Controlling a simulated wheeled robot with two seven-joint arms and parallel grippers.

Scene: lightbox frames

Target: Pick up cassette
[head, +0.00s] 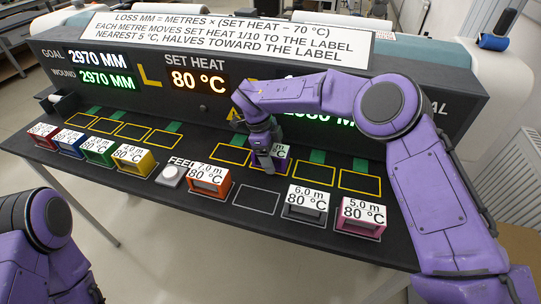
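My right gripper (266,158) points down onto a purple cassette (283,163) in a yellow-outlined slot in the back row. The gripper covers most of this cassette and its label. I cannot tell whether the fingers are closed on it. Other labelled cassettes stand in front: red (42,141), blue (69,151), green (98,158), yellow (134,169), orange (209,190) marked 7.0 m, dark grey (304,214) marked 6.0 m and pink (360,228) marked 5.0 m. My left arm shows at the lower left; its gripper is out of frame.
A grey-outlined spot (256,197) between orange and dark grey is empty. Empty yellow-outlined slots (359,182) lie along the back. A round FEED button (171,175) sits beside the orange cassette. The display panel (150,75) reads goal 2970, wound 2970, set heat 80 °C.

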